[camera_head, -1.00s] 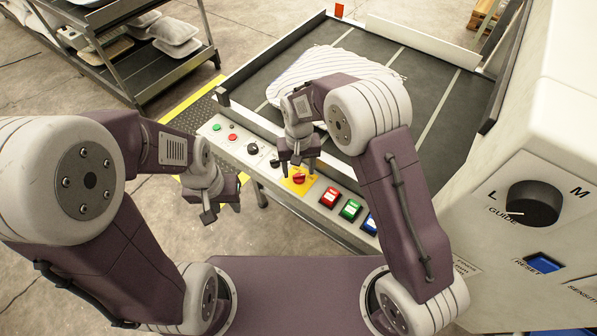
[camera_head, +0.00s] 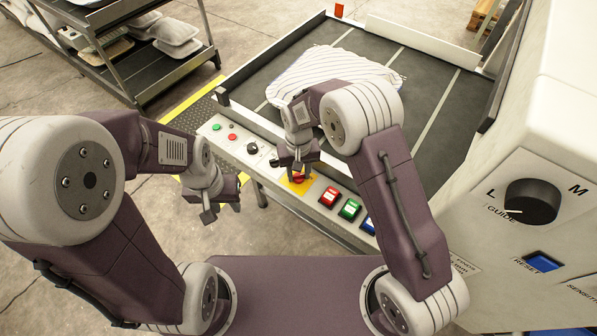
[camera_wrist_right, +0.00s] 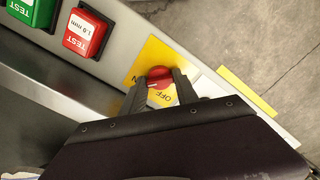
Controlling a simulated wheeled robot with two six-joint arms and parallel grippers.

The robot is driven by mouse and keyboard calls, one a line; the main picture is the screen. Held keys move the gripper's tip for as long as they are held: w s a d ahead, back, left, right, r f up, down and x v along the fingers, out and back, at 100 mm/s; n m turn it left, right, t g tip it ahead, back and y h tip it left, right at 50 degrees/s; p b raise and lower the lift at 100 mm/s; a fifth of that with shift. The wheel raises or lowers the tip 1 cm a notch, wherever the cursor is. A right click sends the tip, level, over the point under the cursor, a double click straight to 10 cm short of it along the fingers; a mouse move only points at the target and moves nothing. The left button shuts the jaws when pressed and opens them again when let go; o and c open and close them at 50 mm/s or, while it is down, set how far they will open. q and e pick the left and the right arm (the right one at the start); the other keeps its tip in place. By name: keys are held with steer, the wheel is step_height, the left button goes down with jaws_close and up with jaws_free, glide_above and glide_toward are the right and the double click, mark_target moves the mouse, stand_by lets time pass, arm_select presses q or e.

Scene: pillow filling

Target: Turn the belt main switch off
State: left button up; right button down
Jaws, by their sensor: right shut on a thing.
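The belt main switch is a red rotary knob (camera_wrist_right: 158,76) on a yellow plate (camera_wrist_right: 151,52) with ON and OFF lettering, set in the light control panel. In the head view the yellow plate (camera_head: 290,187) shows beneath my right gripper. My right gripper (camera_head: 298,172) points down at the panel, and in the right wrist view its two fingers (camera_wrist_right: 159,84) are closed against both sides of the red knob. The knob's exact angle is partly hidden by the fingers. My left gripper (camera_head: 222,208) hangs apart over the floor, left of the panel, with its fingers spread and nothing between them.
Red (camera_head: 330,196), green (camera_head: 350,209) and blue (camera_head: 369,224) buttons sit to the right of the switch, and a black knob (camera_head: 252,148) to its left. A striped pillow (camera_head: 330,72) lies on the dark belt (camera_head: 430,75). A white machine housing (camera_head: 540,140) stands at the right.

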mark_target(299, 174)
steer(key=n, duration=0.1)
steer(key=n+p, duration=0.2)
steer(key=shift+r+n, duration=0.25)
steer(key=shift+n, duration=0.15)
steer(key=n+p, duration=0.2)
steer(key=n, duration=0.2)
steer(key=shift+n, duration=0.3)
steer(key=n+p, duration=0.2)
steer(key=n, duration=0.2)
steer(key=shift+f, duration=0.1)
steer(key=shift+w+n+p, duration=0.1)
steer(key=shift+n+p, duration=0.35)
steer(key=shift+n, duration=2.05)
steer(key=c, duration=0.9)
jaws_free()
step_height(299, 174, up, 9)
